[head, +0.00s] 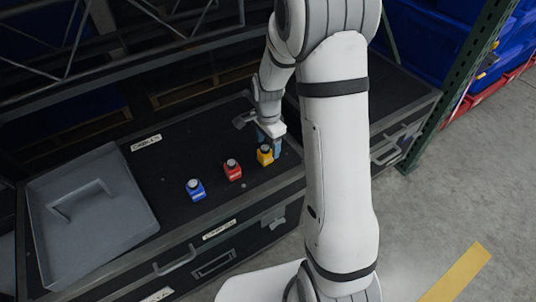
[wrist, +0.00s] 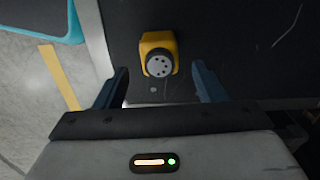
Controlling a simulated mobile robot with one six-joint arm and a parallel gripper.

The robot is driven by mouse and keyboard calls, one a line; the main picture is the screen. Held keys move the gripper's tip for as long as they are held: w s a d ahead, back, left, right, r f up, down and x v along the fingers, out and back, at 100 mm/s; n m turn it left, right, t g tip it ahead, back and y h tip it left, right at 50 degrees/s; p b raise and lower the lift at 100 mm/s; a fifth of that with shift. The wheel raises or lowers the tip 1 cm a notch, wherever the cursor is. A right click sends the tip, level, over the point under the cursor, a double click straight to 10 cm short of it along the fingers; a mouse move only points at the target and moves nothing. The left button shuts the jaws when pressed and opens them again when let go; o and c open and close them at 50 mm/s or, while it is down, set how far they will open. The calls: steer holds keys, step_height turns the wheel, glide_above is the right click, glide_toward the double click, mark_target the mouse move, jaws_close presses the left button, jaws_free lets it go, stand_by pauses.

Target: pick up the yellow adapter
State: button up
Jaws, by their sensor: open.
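The yellow adapter (head: 264,156) stands on the dark top of a case, at the right end of a row of three adapters. In the wrist view the yellow adapter (wrist: 157,52) shows its grey round end with several dark holes. My gripper (wrist: 160,80) is open and empty, with one blue finger on each side, and the adapter lies just beyond the fingertips, roughly centred between them. In the head view my gripper (head: 268,140) is right at the yellow adapter and partly hides its surroundings.
A red adapter (head: 232,171) and a blue adapter (head: 195,190) stand to the left. A grey tray (head: 135,205) with a handle lies at the left of the case top (head: 170,165). A green rack post (head: 445,100) stands at the right.

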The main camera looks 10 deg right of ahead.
mark_target(265, 147)
steer(key=f, duration=0.2)
steer(key=a+f+b, duration=0.1)
steer(key=f, duration=0.1)
steer(key=shift+f, duration=0.2)
steer(key=c, duration=1.1)
steer(key=shift+r, duration=0.1)
